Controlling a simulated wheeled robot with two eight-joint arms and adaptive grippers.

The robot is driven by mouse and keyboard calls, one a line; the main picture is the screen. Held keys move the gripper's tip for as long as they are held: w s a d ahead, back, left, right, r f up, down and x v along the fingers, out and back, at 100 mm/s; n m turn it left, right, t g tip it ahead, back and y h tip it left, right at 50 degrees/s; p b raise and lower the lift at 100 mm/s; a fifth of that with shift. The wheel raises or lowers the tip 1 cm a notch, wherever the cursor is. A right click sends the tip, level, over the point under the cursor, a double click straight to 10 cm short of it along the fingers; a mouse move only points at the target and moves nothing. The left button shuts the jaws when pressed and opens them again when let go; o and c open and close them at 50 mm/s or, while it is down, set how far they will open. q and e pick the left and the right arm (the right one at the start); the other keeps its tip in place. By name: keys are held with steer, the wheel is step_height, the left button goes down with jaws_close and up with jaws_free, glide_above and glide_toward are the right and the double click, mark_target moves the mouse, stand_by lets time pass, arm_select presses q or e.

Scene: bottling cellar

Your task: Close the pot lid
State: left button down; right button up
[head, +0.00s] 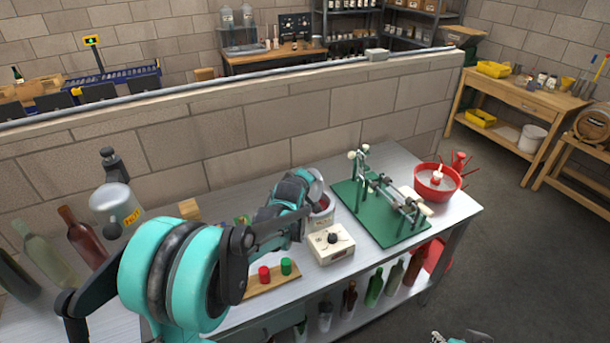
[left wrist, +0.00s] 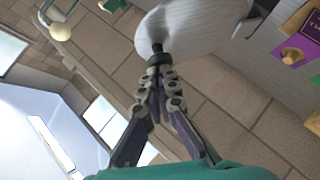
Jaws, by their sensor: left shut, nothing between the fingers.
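A pot (head: 323,216) with a red-marked label stands at the back of a white control box with a black knob. My left arm hides much of it. A round grey metal lid (left wrist: 200,28) with a black knob (left wrist: 156,54) shows in the left wrist view, and its edge appears tilted up above the pot in the head view (head: 318,182). My left gripper (left wrist: 159,72) is shut and empty, its fingertips right at the knob. I cannot tell whether they touch it. Part of my right gripper (head: 462,338) shows at the bottom edge, its fingers mostly cut off.
A green capping stand (head: 352,196) and a red bowl (head: 437,182) are right of the pot. A board with red and green caps (head: 270,284) lies in front. Bottles and a HOT-labelled metal vessel (head: 117,204) stand at left. A block wall (head: 240,132) runs behind the bench.

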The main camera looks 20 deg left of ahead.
mark_target(319, 177)
arm_select(q)
steer(key=w+d, duration=0.1)
steer(key=w+d+f+m+g+y, duration=0.1)
steer(key=w+d+g, duration=0.1)
steer(key=shift+d+f+m+p, duration=0.2)
steer(key=shift+f+m+p, duration=0.1)
steer(key=shift+w+d+f+m+g+y+b, duration=0.25)
steer(key=shift+w+d+f+m+g+y, duration=0.3)
steer(key=shift+f, duration=0.6)
steer(key=shift+w+d+f+m+g+y+b, duration=0.3)
steer(key=shift+w+d+f+g+y, duration=0.45)
steer(key=shift+f, duration=0.4)
steer(key=shift+w+d+f+m+g+y+b, duration=0.25)
steer(key=shift+w+d+f+m+g+y, duration=0.35)
steer(key=shift+f, duration=0.55)
steer(key=shift+w+d, duration=0.1)
steer(key=shift+w, duration=0.05)
